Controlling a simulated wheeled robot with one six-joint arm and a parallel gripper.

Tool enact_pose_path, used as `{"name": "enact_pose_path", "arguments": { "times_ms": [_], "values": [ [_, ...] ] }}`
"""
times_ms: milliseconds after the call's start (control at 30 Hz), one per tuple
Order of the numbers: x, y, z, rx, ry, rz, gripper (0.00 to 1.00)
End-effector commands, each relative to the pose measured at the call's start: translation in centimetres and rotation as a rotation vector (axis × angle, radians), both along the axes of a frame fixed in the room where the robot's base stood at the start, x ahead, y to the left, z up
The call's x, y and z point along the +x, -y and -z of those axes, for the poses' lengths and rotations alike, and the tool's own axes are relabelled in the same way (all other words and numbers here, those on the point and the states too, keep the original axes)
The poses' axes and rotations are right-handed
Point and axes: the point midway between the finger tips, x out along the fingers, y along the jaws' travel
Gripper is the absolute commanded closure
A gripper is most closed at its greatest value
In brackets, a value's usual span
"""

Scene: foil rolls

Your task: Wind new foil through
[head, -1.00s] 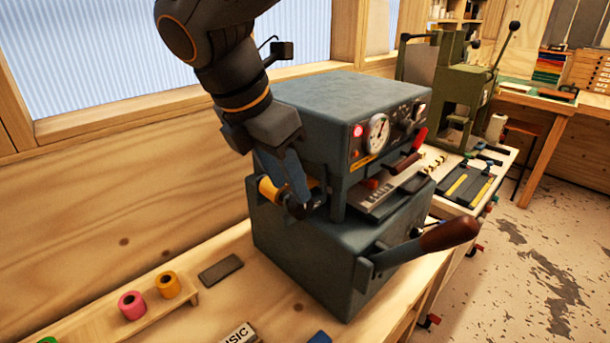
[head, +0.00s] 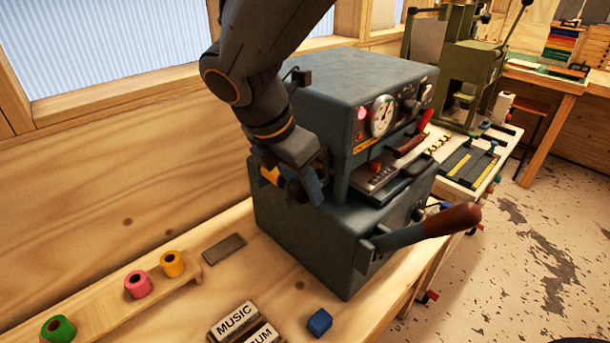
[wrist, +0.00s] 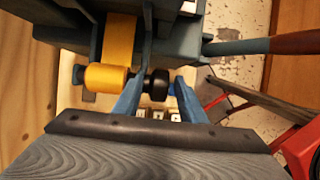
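The blue-grey foil press (head: 300,230) stands on the bench. A yellow foil roll (wrist: 106,77) sits on a spindle at its side, with a yellow strip (wrist: 119,40) running from it into the machine; the roll partly shows in the head view (head: 270,174). A black knob (wrist: 157,86) is at the spindle's end. My gripper (wrist: 160,84) is at the knob, its two blue fingers apart on either side of it; I cannot tell whether they touch it.
Green (head: 59,328), pink (head: 137,284) and orange (head: 172,263) rolls stand on a wooden rack (head: 110,310). A dark flat block (head: 224,248), MUSIC label block (head: 235,319) and blue block (head: 319,322) lie on the bench. The press lever (head: 430,228) sticks out in front.

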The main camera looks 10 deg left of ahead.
Motion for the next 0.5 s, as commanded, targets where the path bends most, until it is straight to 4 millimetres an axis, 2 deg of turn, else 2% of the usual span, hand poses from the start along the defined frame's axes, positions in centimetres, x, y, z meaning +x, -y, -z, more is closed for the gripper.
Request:
{"name": "enact_pose_path", "arguments": {
  "times_ms": [67, 100, 300, 500],
  "values": [
    [0.02, 0.02, -0.01, 0.000, 0.000, 0.000, 0.62],
    [0.02, 0.02, -0.02, 0.000, 0.000, 0.001, 0.66],
    [0.03, 0.04, -0.04, 0.000, 0.000, 0.001, 1.00],
    [0.03, 0.07, -0.12, 0.004, -0.006, 0.001, 1.00]
  ]
}}
